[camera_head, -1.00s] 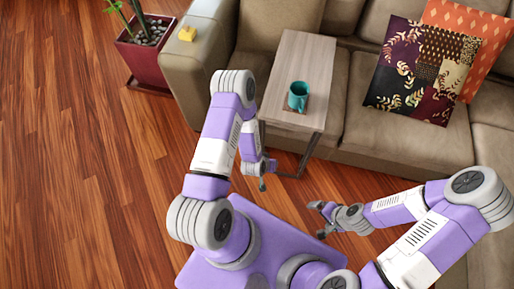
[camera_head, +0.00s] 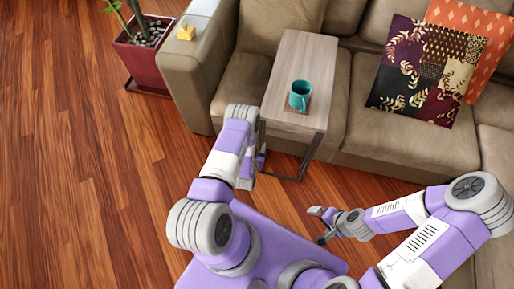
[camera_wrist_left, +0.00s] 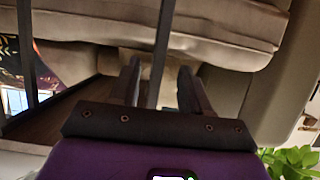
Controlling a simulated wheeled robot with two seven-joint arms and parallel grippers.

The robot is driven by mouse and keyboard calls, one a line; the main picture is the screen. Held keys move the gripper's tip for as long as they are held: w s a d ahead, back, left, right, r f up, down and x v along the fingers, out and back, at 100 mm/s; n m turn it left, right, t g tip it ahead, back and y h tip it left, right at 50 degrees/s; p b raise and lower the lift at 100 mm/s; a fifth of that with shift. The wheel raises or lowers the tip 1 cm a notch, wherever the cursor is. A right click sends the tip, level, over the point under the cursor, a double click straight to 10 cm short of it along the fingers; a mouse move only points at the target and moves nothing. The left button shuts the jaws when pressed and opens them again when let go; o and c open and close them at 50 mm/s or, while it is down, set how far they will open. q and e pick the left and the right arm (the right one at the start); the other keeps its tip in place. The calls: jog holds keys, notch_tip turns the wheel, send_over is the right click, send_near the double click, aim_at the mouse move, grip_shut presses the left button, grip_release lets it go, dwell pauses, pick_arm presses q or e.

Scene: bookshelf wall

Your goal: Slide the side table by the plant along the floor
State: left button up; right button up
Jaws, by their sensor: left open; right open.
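The side table (camera_head: 301,58) has a wood-grain top and a dark metal frame. It stands over the sofa's front edge, with a teal mug (camera_head: 300,96) upright on a coaster on it. My left gripper is mostly hidden behind its own arm in the head view, near the table's left front corner. In the left wrist view my left gripper (camera_wrist_left: 160,68) is open, with a dark metal bar (camera_wrist_left: 162,40) of the table between its fingers. I cannot tell whether they touch. My right gripper (camera_head: 318,226) is open and empty above the floor. The plant's red pot (camera_head: 146,60) stands upper left.
The beige sofa (camera_head: 405,150) fills the back and right, with patterned cushions (camera_head: 425,75) on it. A small yellow object (camera_head: 186,33) lies on its left armrest. The wooden floor (camera_head: 75,170) on the left is clear.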

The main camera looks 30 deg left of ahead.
aim_at(260, 139)
pick_arm(q)
jog(key=b+x, duration=0.2)
jog(key=x, duration=0.3)
jog(key=shift+w+f, duration=0.1)
jog(key=shift+f, duration=0.05)
jog(key=shift+b+x, duration=0.3)
jog(key=shift+x, duration=0.5)
grip_shut()
dwell(0.6)
